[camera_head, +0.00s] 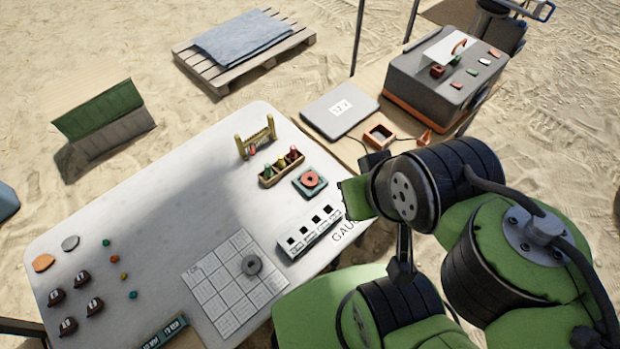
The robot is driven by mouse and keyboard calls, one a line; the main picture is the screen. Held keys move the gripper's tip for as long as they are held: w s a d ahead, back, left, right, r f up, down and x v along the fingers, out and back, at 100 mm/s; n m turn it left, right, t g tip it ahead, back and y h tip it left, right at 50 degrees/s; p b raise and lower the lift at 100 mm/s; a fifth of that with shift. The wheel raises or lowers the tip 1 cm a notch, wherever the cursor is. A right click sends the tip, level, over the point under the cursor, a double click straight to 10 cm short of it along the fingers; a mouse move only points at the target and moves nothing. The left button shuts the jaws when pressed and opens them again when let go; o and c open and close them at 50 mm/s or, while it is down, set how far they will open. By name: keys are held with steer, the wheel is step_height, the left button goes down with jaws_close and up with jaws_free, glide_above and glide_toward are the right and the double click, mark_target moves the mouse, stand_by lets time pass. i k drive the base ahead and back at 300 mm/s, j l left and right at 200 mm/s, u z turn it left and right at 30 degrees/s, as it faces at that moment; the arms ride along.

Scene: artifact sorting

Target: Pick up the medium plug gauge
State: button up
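A small wooden rack (281,168) stands on the white table, right of its middle. It holds three upright handled pieces, green, yellow and red. These may be the plug gauges, but they are too small for me to tell which is the medium one. A white block (312,232) with several black square openings stands in front of the rack, beside lettering on the table that starts "GAU". My green and black arm is folded at the right, apart from the rack. I cannot make out my gripper's fingers among its dark parts.
A yellow frame (256,138) stands behind the rack, and a teal block with an orange ring (310,182) is beside it. Several dark weights and coloured pieces lie at left. The table's left middle is clear.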

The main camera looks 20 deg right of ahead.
mark_target(281, 164)
steer(key=l+u, duration=0.4)
steer(key=k+l+u, duration=0.2)
steer(key=u, duration=0.25)
steer(key=k+l+u, duration=0.15)
steer(key=l+u, duration=1.3)
steer(key=u, duration=0.15)
steer(key=k, duration=0.05)
